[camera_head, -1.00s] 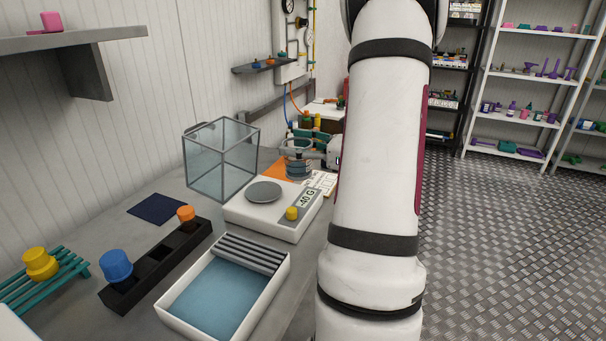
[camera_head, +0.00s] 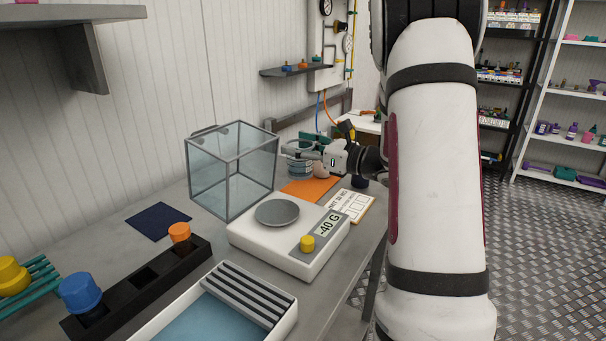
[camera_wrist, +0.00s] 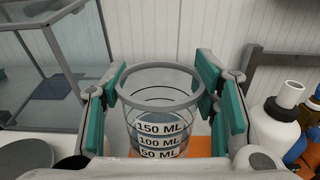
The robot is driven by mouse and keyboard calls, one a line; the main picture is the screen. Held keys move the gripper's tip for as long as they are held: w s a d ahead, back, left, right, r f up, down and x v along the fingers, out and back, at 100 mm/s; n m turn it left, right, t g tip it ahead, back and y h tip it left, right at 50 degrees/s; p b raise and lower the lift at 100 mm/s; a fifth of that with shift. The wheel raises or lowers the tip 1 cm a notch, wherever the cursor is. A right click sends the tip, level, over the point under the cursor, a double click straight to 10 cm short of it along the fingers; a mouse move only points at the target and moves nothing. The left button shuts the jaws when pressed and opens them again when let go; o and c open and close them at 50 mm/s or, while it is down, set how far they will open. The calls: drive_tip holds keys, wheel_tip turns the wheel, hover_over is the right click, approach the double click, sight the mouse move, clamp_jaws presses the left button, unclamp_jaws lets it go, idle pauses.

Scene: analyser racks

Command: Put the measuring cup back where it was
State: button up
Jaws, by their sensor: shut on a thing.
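The measuring cup (camera_head: 298,167) is a clear grey-rimmed cup with 150, 100 and 50 ML marks. It is upright in the wrist view (camera_wrist: 158,112), between the teal finger pads. My gripper (camera_head: 306,148) is shut on the cup from both sides near its rim; its pads also show in the wrist view (camera_wrist: 160,95). In the head view the cup appears at the far left edge of an orange mat (camera_head: 318,187), behind the scale. Its base is partly hidden, and I cannot tell whether it touches the table.
A scale (camera_head: 270,244) reading -40 G stands in front, with a glass box (camera_head: 232,172) left of it. A printed card (camera_head: 352,206) lies right of the mat. A white bottle (camera_wrist: 272,125) and other bottles stand close on the right in the wrist view.

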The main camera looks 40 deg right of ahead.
sight(309, 168)
drive_tip(key=shift+f+b, duration=0.5)
drive_tip(key=shift+f, duration=2.2)
drive_tip(key=shift+f, duration=0.15)
drive_tip(key=o, duration=1.2)
